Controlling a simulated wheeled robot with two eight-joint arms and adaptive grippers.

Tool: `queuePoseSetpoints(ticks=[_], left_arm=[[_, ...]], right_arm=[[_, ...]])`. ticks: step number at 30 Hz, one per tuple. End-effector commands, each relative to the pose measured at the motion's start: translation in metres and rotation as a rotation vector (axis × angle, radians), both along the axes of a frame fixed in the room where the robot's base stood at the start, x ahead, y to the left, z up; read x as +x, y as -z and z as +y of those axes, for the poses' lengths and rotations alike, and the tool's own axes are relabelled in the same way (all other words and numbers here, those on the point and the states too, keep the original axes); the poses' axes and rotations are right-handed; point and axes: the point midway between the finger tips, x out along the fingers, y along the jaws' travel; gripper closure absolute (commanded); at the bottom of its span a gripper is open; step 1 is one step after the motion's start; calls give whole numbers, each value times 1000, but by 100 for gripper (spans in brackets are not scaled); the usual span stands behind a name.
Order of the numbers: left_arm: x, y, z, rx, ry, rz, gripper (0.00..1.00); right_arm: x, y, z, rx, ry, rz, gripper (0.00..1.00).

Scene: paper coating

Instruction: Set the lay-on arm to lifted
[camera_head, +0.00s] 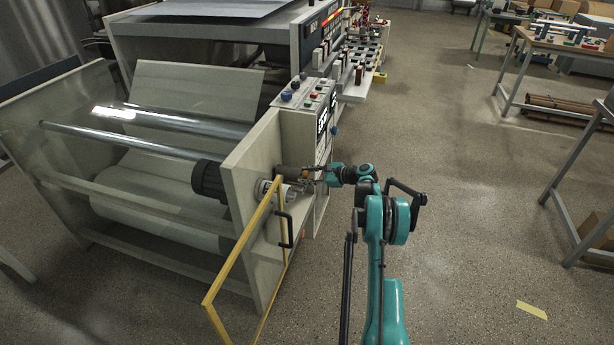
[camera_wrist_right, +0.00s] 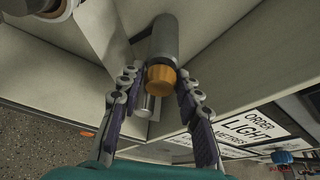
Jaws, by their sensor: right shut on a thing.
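My right gripper (camera_head: 312,174) is at the side panel of the coating machine (camera_head: 255,150), below the control box. In the right wrist view my right gripper (camera_wrist_right: 158,77) has its two fingers on either side of a grey cylindrical handle (camera_wrist_right: 163,42) with an orange end cap (camera_wrist_right: 162,78), and is shut on it. A smaller shiny rod (camera_wrist_right: 147,106) shows beside the cap. The handle's grey body (camera_head: 290,172) also shows in the head view. I cannot tell the lay-on arm apart from the machine's rollers. My left gripper is out of view.
A yellow guard frame (camera_head: 228,262) with a black handle (camera_head: 285,230) stands out in front of the panel, close to my right arm. The control box (camera_head: 306,105) with buttons is just above the gripper. The floor (camera_head: 455,170) to the right is open.

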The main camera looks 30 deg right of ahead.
Motion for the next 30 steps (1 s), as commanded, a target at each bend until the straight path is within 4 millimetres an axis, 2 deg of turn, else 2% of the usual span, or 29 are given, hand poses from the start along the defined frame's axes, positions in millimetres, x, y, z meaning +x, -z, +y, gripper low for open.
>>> queuePoseSetpoints(ticks=[1,2,3,12,16,30], left_arm=[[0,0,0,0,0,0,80],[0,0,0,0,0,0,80],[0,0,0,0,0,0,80],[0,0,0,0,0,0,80],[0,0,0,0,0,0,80],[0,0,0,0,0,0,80]], right_arm=[[0,0,0,-2,0,0,100],[0,0,0,-2,0,0,59],[0,0,0,-2,0,0,50],[-1,0,0,-2,-1,-1,50],[-9,-4,-6,-1,1,0,50],[-83,-36,-51,-2,3,-1,50]])
